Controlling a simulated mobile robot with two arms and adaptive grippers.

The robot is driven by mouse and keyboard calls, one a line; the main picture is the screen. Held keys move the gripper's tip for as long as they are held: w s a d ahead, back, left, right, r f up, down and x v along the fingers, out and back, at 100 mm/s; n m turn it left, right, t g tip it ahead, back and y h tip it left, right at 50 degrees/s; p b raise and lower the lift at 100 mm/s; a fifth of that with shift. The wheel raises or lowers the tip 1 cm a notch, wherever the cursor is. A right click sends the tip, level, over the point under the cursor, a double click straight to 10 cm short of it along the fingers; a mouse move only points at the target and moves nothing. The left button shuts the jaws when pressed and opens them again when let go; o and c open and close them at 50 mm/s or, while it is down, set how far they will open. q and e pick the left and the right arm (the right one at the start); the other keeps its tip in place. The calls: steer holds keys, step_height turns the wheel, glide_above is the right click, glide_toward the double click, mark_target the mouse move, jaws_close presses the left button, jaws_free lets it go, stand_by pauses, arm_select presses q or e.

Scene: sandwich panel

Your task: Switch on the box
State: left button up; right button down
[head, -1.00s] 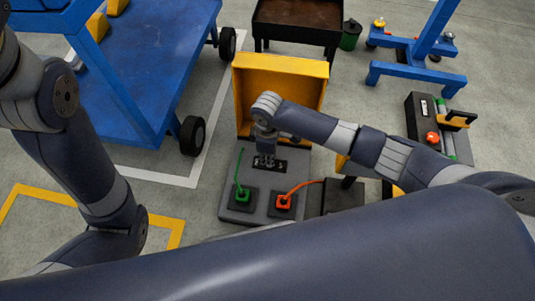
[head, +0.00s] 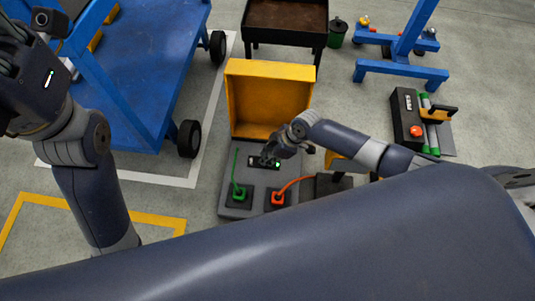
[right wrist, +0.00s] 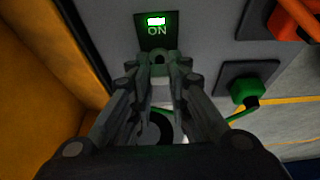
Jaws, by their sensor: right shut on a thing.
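The box (head: 228,207) is a grey panel on the floor with its yellow lid (head: 268,95) standing open behind it. Its small black switch plate shows a lit green ON label (right wrist: 157,25) in the right wrist view. My right gripper (head: 268,160) is over this plate, tilted. In the right wrist view its fingers (right wrist: 158,66) are shut on the switch just below the label; the fingers hide most of the switch. My left arm is raised at the left of the head view; its gripper is cut off by the picture edge, and its fingertips do not show.
A green plug (head: 238,194) and an orange plug (head: 278,197) with cables sit on the front of the panel. A blue cart (head: 150,70) stands at the left. A black box with a red button (head: 416,131) lies at the right.

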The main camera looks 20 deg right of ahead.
steer(key=c, duration=1.5)
jaws_free()
step_height(320, 180, up, 10)
steer(key=shift+a, duration=0.1)
